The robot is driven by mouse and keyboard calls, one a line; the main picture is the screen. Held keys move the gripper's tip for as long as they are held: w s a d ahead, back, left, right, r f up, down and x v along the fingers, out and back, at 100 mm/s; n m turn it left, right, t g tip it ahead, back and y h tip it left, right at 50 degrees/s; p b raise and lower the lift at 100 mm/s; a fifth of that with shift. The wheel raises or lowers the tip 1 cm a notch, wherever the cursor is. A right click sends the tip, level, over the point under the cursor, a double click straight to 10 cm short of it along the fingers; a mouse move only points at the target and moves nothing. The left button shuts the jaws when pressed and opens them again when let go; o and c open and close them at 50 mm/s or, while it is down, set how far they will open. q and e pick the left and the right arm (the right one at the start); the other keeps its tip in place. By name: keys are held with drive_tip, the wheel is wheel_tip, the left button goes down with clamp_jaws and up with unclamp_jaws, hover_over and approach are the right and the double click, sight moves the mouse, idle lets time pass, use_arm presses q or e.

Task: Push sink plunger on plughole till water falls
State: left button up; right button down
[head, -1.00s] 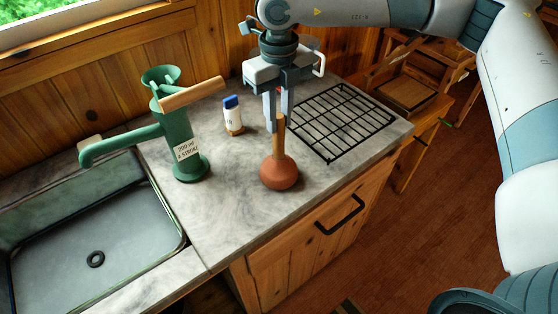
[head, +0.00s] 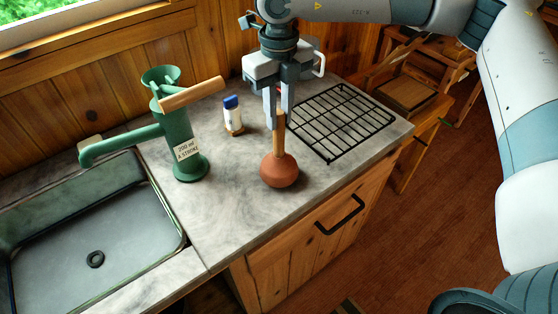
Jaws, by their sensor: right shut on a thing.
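The sink plunger (head: 279,169) has a wooden handle and a reddish-brown rubber cup. It stands upright on the stone counter, cup down, right of the green pump. My right gripper (head: 279,122) points down from above and is shut on the top of the plunger's handle. The sink (head: 130,230) is at the left, with a greyish basin that looks to hold water. A dark ring, seemingly the plughole (head: 95,259), shows on its floor. My left gripper is not in view.
A green hand pump (head: 178,140) with a wooden handle stands between sink and plunger, its spout over the sink. A small blue-capped bottle (head: 232,118) stands behind. A black wire rack (head: 340,121) lies right. The counter (head: 225,225) is clear in front.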

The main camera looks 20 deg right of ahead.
drive_tip(key=shift+r, duration=1.6)
